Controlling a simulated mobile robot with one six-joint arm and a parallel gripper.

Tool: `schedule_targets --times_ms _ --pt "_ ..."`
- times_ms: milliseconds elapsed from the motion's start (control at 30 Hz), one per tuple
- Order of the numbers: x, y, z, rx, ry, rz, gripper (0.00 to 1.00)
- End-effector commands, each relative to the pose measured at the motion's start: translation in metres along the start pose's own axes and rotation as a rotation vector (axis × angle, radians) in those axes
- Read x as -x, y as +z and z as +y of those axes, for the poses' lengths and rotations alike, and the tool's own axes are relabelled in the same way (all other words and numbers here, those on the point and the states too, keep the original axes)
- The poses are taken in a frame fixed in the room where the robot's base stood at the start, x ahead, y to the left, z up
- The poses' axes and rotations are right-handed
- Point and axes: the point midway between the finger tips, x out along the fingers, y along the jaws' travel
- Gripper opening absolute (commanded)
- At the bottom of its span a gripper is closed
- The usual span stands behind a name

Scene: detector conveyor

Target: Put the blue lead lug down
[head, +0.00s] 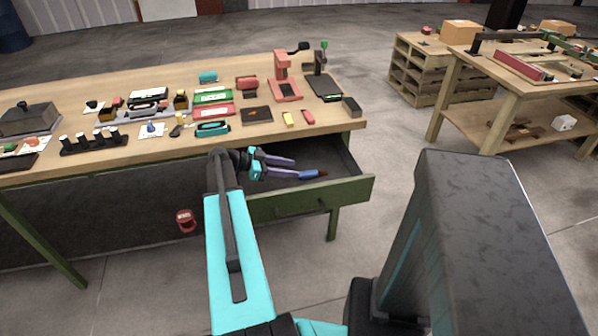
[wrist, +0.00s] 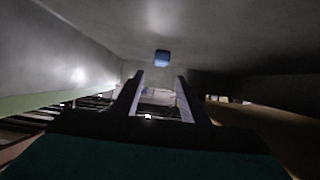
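My gripper (head: 296,168) reaches over the open drawer, its two fingers spread apart with nothing visible between them. A small blue piece (head: 309,175), seemingly the lead lug, shows in the drawer close to the lower fingertip, with a small red bit at its right end. In the wrist view a blue block (wrist: 162,57) shows just beyond the open fingertips (wrist: 160,78), against a dark grey surface. Whether a finger touches it I cannot tell. Another small blue item (head: 151,128) lies on a white card on the bench.
The drawer (head: 318,197) is pulled out below the bench's right end. The wooden bench (head: 50,89) carries red, green and teal parts, a red press (head: 284,85) and a black rack (head: 95,144). A red can (head: 186,220) is under the bench. Another table (head: 480,110) stands right.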

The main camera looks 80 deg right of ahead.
Motion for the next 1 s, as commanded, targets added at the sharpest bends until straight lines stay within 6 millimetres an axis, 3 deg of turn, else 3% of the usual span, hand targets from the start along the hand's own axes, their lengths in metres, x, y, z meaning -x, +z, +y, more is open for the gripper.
schedule_targets --times_ms 100,333,1000 --pt "0.018 0.001 0.000 -0.001 -0.002 0.000 0.40" --pt "0.035 0.000 0.000 -0.001 -0.001 0.000 0.40" --pt "0.037 -0.001 0.000 0.000 0.001 0.000 0.40"
